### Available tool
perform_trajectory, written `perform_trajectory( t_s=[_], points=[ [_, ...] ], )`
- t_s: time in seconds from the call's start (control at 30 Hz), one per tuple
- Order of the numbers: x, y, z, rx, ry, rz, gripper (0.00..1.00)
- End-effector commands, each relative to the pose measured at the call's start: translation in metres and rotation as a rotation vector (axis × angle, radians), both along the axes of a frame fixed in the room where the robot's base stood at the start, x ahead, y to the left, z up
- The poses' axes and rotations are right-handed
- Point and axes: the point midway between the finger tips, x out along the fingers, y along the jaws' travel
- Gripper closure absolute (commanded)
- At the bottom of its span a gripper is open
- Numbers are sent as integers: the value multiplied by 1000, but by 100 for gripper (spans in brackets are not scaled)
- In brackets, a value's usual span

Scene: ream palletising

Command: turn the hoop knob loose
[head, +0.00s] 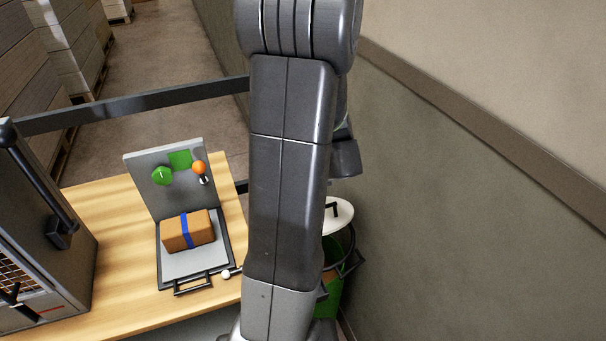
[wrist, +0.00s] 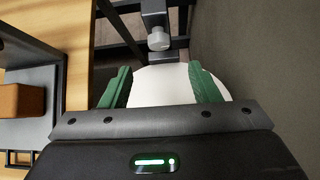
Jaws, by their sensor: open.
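A grey round knob (wrist: 158,40) sits on a dark post at the top of the wrist view; it looks like the hoop knob, though I cannot be certain. My gripper (wrist: 162,86) is open and empty, its two green fingers apart. The knob lies beyond the fingertips, roughly in line with the gap, and is not touched. A white round lid (wrist: 160,88) shows between and below the fingers. In the head view the white lid (head: 338,217) with a black handle shows beside my arm, which hides the knob and my fingers.
A wooden table (head: 115,230) on the left bears a grey stand (head: 142,190) with green and orange knobs, and a strapped brown package (head: 175,235). A caged machine (head: 40,230) stands at far left. A dark rail (head: 140,105) crosses behind. A wall (head: 480,190) bounds the right.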

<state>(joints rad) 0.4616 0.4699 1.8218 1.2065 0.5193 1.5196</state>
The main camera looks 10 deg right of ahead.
Motion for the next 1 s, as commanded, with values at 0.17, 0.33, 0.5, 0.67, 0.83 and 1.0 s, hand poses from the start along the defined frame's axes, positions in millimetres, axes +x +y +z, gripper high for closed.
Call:
perform_trajectory(
  t_s=[0.17, 0.33, 0.5, 0.67, 0.83, 1.0],
  points=[
    [24, 7, -27, 2, 3, 2, 44],
    [45, 12, -49, 1, 3, 2, 44],
    [61, 16, -64, 1, 1, 0, 44],
    [68, 18, -71, 0, 1, 0, 44],
    [71, 19, -73, 0, 0, 0, 44],
    [70, 18, -73, 0, 0, 0, 44]
  ],
)
